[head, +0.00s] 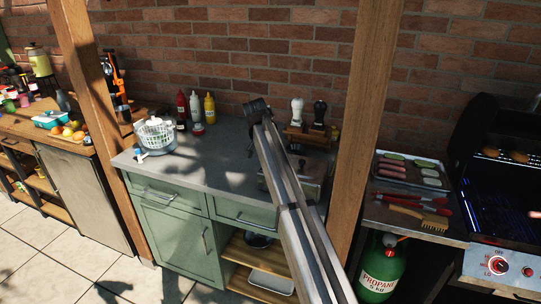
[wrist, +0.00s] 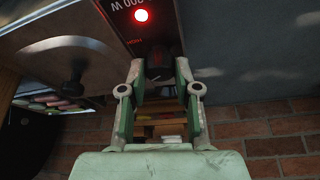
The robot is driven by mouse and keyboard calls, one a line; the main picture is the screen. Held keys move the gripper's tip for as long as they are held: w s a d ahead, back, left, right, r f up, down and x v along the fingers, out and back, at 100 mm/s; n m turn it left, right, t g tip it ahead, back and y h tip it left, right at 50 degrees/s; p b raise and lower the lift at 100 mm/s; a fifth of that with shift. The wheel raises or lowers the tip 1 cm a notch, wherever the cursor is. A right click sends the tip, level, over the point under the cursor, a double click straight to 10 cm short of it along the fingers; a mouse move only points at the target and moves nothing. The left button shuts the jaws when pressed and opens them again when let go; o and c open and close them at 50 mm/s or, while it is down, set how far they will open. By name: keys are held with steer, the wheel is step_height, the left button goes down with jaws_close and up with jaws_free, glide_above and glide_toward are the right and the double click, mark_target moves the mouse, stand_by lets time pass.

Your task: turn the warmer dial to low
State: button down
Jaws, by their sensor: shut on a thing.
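In the wrist view, my gripper (wrist: 161,80) is shut on the dark warmer dial (wrist: 163,62), with one finger on each side of it. The dial sits on the warmer's dark front panel (wrist: 118,24). A red lamp glows on the panel, and upside-down lettering, which seems to read "HIGH", is beside the dial. I cannot tell which setting the dial points to. In the head view, the steel warmer (head: 313,180) stands on the grey counter, partly hidden behind my arm; my gripper and the dial are hidden there.
Salt and pepper mills (head: 297,111) stand in a wooden rack behind the warmer. Sauce bottles (head: 196,106) and a salad spinner (head: 155,135) stand left on the counter (head: 222,158). A wooden post (head: 372,100) rises close to the right. The counter's middle is clear.

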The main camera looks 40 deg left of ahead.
steer(key=c, duration=0.8)
jaws_free()
steer(key=shift+c, duration=0.2)
steer(key=shift+r, duration=0.1)
steer(key=v, duration=1.1)
steer(key=shift+s+r, duration=0.15)
steer(key=shift+r, duration=0.25)
steer(key=shift+f, duration=0.1)
